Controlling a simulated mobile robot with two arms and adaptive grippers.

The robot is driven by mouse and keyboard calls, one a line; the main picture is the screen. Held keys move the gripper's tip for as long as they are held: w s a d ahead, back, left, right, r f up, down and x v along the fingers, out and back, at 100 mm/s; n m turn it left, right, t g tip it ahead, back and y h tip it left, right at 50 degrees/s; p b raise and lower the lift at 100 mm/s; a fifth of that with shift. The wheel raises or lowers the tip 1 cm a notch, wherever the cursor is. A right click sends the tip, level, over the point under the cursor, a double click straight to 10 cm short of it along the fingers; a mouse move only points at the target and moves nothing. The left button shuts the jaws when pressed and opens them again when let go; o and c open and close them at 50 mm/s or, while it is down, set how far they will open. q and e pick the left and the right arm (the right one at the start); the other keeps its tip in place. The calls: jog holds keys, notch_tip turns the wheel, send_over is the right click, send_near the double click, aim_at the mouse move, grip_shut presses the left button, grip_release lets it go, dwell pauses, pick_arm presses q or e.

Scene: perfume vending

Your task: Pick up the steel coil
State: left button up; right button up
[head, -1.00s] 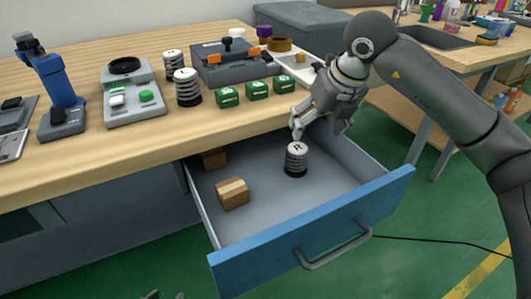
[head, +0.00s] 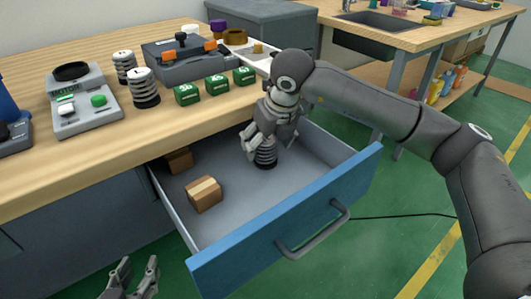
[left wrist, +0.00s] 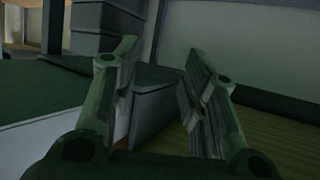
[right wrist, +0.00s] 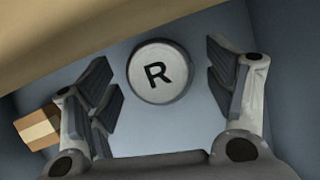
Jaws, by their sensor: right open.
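The steel coil (head: 265,155) stands upright in the open drawer, a dark ribbed stack. Its light round top, marked R, shows in the right wrist view (right wrist: 158,72). My right gripper (head: 262,143) is over the coil, pointing down and hiding its top in the head view. In the right wrist view my right gripper (right wrist: 163,88) is open, with the coil's top between and slightly beyond its fingers, apart from both. My left gripper (head: 135,280) is open and empty, low in front of the drawer; its spread fingers also show in the left wrist view (left wrist: 158,95).
The blue-fronted drawer (head: 300,222) also holds two cardboard boxes, one in front (head: 204,194) and one behind (head: 179,160). The wooden table edge (head: 110,180) overhangs the drawer's back. Two similar coils (head: 144,88) stand on the table near green boxes (head: 217,85).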

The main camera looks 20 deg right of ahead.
jog(key=shift+x, duration=1.05)
pick_arm(q)
jog(key=shift+w+d+r+t, duration=0.1)
jog(key=shift+w+r+t, duration=0.2)
jog(key=shift+r, duration=0.2)
jog(key=shift+w+d+r+t, duration=0.1)
jog(key=shift+w+r+t, duration=0.15)
jog(key=shift+r, duration=0.25)
pick_arm(e)
jog(key=c, duration=1.2)
jog(key=shift+o, duration=0.2)
jog(key=shift+r, duration=0.15)
